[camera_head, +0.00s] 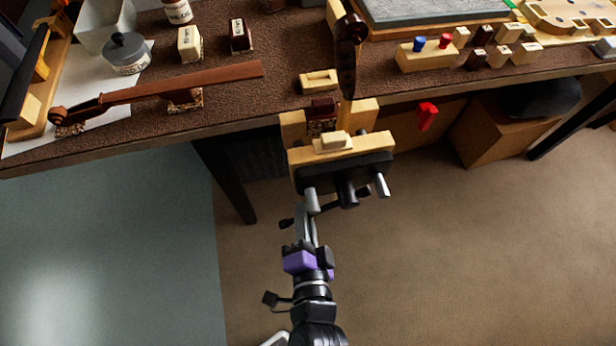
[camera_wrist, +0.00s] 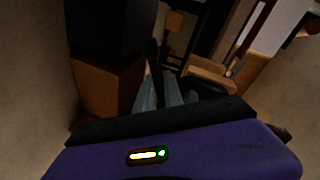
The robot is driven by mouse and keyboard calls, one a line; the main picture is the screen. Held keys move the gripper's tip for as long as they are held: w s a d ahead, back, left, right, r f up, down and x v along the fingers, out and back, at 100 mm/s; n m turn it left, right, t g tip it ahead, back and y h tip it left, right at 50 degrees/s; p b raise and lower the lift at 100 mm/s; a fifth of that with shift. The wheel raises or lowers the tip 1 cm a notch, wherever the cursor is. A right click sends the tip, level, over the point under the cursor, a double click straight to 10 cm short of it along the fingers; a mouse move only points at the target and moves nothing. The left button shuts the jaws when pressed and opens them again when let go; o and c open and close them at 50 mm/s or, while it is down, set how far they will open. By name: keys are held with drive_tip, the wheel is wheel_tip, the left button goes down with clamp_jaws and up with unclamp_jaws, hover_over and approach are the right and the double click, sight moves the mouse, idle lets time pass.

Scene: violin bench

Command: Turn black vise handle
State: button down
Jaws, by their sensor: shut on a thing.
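The wooden vise (camera_head: 345,150) is fixed to the bench's front edge, with a black front plate and silver rods. Its black handle (camera_head: 330,209) is a thin bar below the plate, slanting from lower left to upper right. My gripper (camera_head: 309,214) is shut on the left part of this bar. In the wrist view the fingers (camera_wrist: 165,95) close around the dark handle (camera_wrist: 153,62), and the vise (camera_wrist: 208,82) shows behind to the right. The gripped part of the handle is mostly hidden by the fingers.
A dark violin neck (camera_head: 347,60) stands upright at the vise. Another brown neck (camera_head: 180,88) lies on the bench (camera_head: 270,105). A red clamp-like piece (camera_head: 427,116) hangs under the edge. A cardboard box (camera_head: 490,130) is below at right. The floor before the vise is clear.

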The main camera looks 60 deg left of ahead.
drive_tip(key=shift+s+d, duration=0.1)
idle(0.5)
drive_tip(key=c, duration=1.5)
unclamp_jaws()
drive_tip(key=shift+r, duration=0.1)
drive_tip(key=shift+o, duration=0.2)
drive_tip(key=v, duration=0.7)
drive_tip(key=shift+d, duration=0.35)
drive_tip(key=shift+s+r, duration=0.15)
drive_tip(key=shift+c, duration=0.4)
